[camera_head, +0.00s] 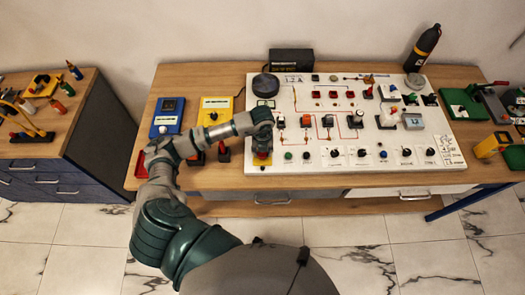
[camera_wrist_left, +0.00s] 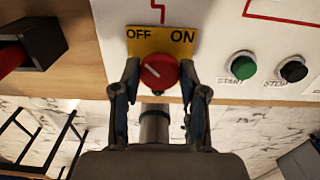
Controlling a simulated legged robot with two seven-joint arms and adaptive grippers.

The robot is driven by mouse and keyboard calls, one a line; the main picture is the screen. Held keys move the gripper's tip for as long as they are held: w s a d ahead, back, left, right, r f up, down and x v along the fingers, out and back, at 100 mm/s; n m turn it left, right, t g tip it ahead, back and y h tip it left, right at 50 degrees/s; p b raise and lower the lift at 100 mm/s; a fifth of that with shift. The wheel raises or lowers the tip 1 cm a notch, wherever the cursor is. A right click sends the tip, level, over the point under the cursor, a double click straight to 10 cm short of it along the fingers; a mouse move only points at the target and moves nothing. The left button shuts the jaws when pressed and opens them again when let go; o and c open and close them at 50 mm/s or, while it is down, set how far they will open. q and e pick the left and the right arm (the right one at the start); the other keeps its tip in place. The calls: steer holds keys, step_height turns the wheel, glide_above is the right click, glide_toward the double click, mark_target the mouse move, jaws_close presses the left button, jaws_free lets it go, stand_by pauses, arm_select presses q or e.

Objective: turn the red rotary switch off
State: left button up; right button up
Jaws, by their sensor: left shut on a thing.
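The red rotary switch (camera_wrist_left: 160,72) is a round red knob below a yellow plate (camera_wrist_left: 161,40) marked OFF at left and ON at right. A white mark on the knob slants toward the upper left, the OFF side. My left gripper (camera_wrist_left: 160,82) has one finger on each side of the knob and is shut on it. In the head view my left gripper (camera_head: 262,146) is over the left end of the white panel and mostly hides the switch. The yellow plate (camera_head: 262,161) shows just under it. My right gripper is not in view.
The white panel (camera_head: 450,152) carries several knobs, buttons and wires. A green START button (camera_wrist_left: 242,66) and a black STOP button (camera_wrist_left: 292,69) are right of the switch. Blue (camera_head: 168,117) and yellow (camera_head: 215,110) meters lie left of the panel. A black bottle (camera_head: 423,48) stands at the back right.

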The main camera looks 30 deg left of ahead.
arm_select(q)
steer(key=o, duration=1.1)
steer(key=shift+w+r, duration=0.1)
steer(key=shift+o, duration=0.2)
step_height(320, 180, up, 12)
steer(key=shift+a, duration=0.15)
